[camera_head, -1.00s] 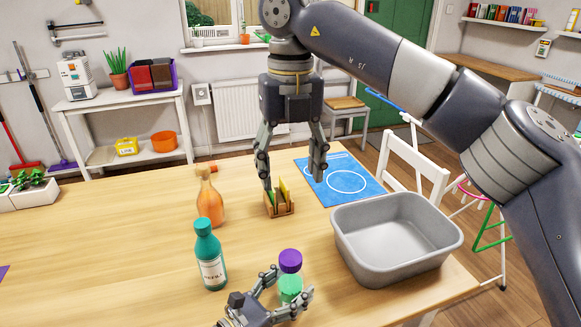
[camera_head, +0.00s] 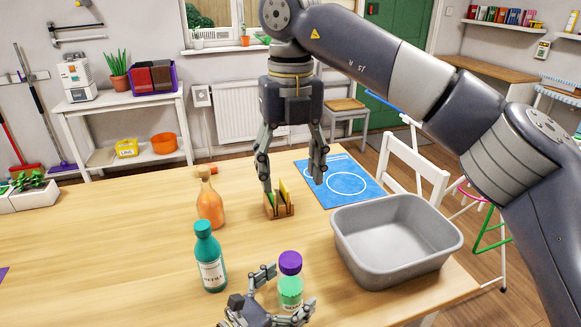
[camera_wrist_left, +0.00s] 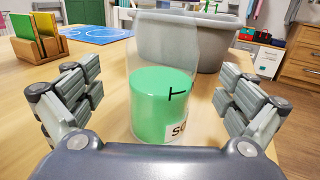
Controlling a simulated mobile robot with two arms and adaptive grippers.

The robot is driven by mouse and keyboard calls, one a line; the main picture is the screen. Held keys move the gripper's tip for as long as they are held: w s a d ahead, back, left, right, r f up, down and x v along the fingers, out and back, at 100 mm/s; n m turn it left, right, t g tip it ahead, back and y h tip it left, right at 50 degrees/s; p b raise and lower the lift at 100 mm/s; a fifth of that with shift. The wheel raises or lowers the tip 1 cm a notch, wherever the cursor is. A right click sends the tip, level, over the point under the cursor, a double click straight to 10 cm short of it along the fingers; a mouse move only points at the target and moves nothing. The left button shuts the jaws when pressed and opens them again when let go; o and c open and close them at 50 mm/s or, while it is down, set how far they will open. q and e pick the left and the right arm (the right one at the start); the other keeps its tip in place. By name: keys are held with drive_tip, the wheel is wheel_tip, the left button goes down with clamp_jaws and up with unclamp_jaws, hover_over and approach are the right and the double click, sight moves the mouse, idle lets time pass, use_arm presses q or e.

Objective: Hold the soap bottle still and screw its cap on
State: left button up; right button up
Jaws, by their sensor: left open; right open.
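The soap bottle (camera_head: 290,292) stands upright on the table, clear with green liquid and a label. A purple cap (camera_head: 290,262) sits on its top; I cannot tell how tightly. My left gripper (camera_head: 287,290) is open, low around the bottle, with gaps visible on both sides in the wrist view. My right gripper (camera_head: 292,180) is open and empty, pointing down, up and back from the bottle.
A grey basin (camera_head: 395,240) stands right of the bottle. A teal bottle (camera_head: 210,258) and an orange bottle (camera_head: 210,205) stand to the left. A wooden holder (camera_head: 279,210) with cards and a blue mat (camera_head: 340,182) lie behind. The table's left part is mostly clear.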

use_arm(q)
drive_tip(key=v, duration=1.1)
drive_tip(key=shift+s+a, duration=0.2)
drive_tip(key=v, duration=0.9)
drive_tip(key=shift+s+a+b, duration=0.15)
drive_tip(key=shift+b, duration=0.25)
